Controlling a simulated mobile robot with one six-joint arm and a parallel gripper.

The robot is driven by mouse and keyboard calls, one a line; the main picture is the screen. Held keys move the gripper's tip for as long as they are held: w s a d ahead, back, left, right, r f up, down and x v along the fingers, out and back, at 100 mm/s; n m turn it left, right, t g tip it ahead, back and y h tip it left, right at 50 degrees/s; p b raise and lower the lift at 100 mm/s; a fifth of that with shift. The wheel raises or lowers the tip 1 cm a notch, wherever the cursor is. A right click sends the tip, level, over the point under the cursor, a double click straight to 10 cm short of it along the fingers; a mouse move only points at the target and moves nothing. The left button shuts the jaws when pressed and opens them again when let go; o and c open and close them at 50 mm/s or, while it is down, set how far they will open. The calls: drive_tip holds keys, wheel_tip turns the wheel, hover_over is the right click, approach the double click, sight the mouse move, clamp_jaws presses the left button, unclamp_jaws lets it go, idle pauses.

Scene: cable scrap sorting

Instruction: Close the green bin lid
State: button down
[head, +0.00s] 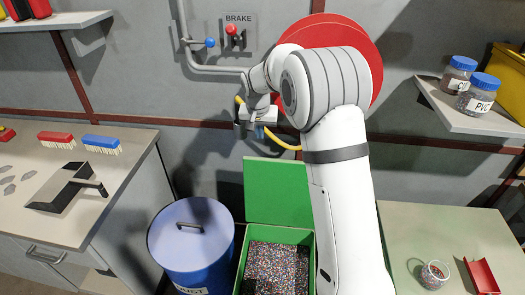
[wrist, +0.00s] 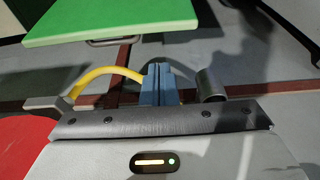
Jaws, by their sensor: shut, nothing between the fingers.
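The green bin (head: 305,238) stands on the floor, filled with multicoloured granules. Its green lid (head: 276,190) is open, raised at the back of the bin. In the wrist view the lid (wrist: 110,20) shows at the top with a grey handle (wrist: 113,42) at its edge. My gripper (head: 262,132) is above the lid in the head view, partly hidden by my wrist. In the wrist view its blue fingers (wrist: 159,72) are shut together and empty, with a visible gap to the lid. My arm covers the bin's right side.
A blue drum (head: 190,250) with a handled lid stands left of the bin. A yellow hose (head: 283,143) and a large red disc (head: 368,55) are near my wrist. Worktables flank both sides, the left one with brushes (head: 101,144). A shelf with jars (head: 478,95) is at upper right.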

drive_tip(key=p+x, duration=0.1)
drive_tip(key=x, duration=1)
drive_tip(key=shift+f, duration=0.2)
